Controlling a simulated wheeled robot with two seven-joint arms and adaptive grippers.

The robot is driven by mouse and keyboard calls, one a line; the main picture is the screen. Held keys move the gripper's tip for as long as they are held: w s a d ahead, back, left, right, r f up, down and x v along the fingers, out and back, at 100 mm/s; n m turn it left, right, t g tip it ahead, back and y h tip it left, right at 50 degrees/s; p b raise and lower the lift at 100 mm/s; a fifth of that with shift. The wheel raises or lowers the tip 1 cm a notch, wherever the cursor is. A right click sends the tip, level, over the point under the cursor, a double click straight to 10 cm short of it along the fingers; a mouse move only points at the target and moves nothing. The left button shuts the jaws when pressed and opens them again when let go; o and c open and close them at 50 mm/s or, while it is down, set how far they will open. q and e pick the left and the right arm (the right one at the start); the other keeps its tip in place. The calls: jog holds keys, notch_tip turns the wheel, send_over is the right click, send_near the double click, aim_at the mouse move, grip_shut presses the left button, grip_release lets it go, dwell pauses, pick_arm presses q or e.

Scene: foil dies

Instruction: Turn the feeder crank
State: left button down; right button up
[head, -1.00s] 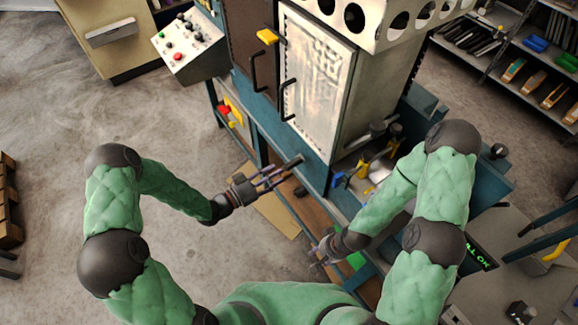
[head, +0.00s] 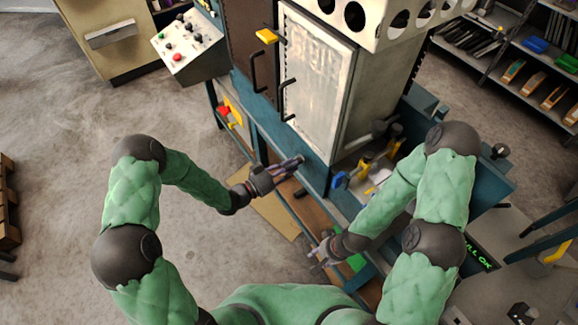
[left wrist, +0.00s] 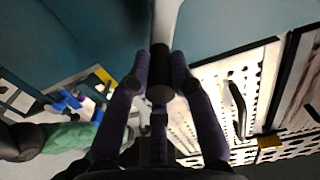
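The feeder crank's black cylindrical grip (left wrist: 160,75) shows in the left wrist view, between my fingers. My left gripper (left wrist: 161,68) has its purple-grey fingers closed in along both sides of this grip. In the head view my left gripper (head: 290,165) is at the front of the blue machine frame, below the pale door, and its fingers mostly hide the grip. The rest of the crank is hard to make out. My right gripper (head: 320,254) hangs low over the machine's front edge with its fingers spread and empty, away from the crank.
The blue press (head: 316,166) has a pale perforated door (head: 315,85) with black handles. A control box (head: 188,45) with buttons stands at the left. Blue and yellow tools (head: 368,170) lie on a ledge to the right.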

dwell(0.3)
pick_arm(q)
jog(key=shift+w+a+r+n, duration=0.1)
jog(key=shift+w+a+n, duration=0.3)
jog(key=shift+n, duration=0.75)
jog(key=shift+w+a+r+n, duration=0.15)
jog(key=shift+w+a+n, duration=0.3)
jog(key=shift+n, duration=0.75)
jog(key=shift+w+a+r+n, duration=0.15)
jog(key=shift+w+n, duration=0.4)
jog(key=shift+n, duration=0.6)
jog(key=c, duration=1.1)
grip_release()
jog(key=shift+a, duration=0.1)
jog(key=v, duration=1.2)
